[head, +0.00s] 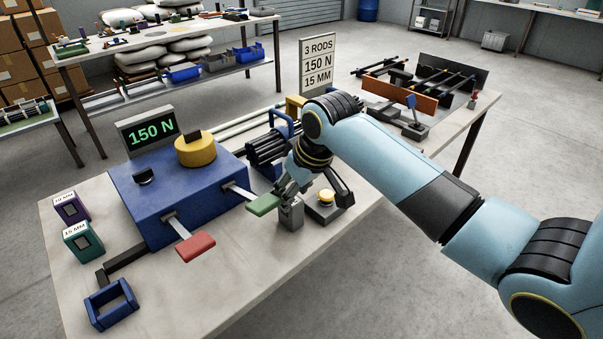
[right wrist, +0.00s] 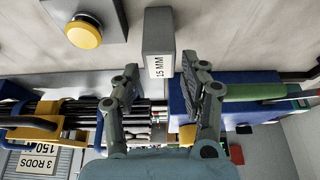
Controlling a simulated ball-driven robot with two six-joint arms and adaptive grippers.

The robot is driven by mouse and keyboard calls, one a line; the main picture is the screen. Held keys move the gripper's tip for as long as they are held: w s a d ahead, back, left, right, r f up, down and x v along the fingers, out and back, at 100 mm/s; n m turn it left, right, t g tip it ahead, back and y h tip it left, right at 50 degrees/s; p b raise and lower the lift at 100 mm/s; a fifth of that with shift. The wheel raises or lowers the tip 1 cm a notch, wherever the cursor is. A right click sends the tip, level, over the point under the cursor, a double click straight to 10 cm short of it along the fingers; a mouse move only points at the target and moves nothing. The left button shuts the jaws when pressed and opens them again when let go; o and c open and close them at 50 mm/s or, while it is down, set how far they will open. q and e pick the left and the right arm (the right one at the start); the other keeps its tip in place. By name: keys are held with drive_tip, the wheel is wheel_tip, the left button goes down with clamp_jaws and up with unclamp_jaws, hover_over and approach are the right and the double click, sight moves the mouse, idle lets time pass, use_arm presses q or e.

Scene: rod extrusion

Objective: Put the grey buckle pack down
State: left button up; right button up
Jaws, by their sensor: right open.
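The grey buckle pack (head: 291,215) stands upright on the table near its front edge, in front of the blue machine. In the right wrist view the pack (right wrist: 158,30) shows a white "15 MM" label. My right gripper (head: 291,188) is just above and behind it in the head view. In the right wrist view its fingers (right wrist: 163,72) are spread apart, with the pack in line with the gap between them. Nothing is held. My left gripper is not in view.
A yellow button box (head: 325,205) stands close to the right of the pack. A green-handled lever (head: 264,204) is close on its left, and a red-handled lever (head: 195,246) further left. Purple (head: 71,208) and teal (head: 83,241) packs stand at the left.

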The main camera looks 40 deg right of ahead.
drive_tip(key=v, duration=0.8)
drive_tip(key=shift+r+p, duration=0.3)
drive_tip(key=shift+r, duration=0.05)
drive_tip(key=shift+s, duration=0.2)
drive_tip(key=s+a+h, duration=0.1)
drive_tip(key=s+a, duration=0.1)
drive_tip(key=s, duration=0.8)
drive_tip(key=s+a, duration=0.2)
drive_tip(key=s, duration=0.9)
wheel_tip(320, 180, down, 32)
drive_tip(key=s+d+g+b, duration=0.2)
drive_tip(key=d+b, duration=0.1)
drive_tip(key=b, duration=0.3)
drive_tip(key=s+f+g+b, duration=0.1)
drive_tip(key=s+f+b, duration=0.4)
drive_tip(key=s+f, duration=1.3)
wheel_tip(320, 180, down, 4)
drive_tip(key=shift+s+d+m+g, duration=0.3)
drive_tip(key=shift+s+d, duration=0.05)
drive_tip(key=shift+d, duration=0.05)
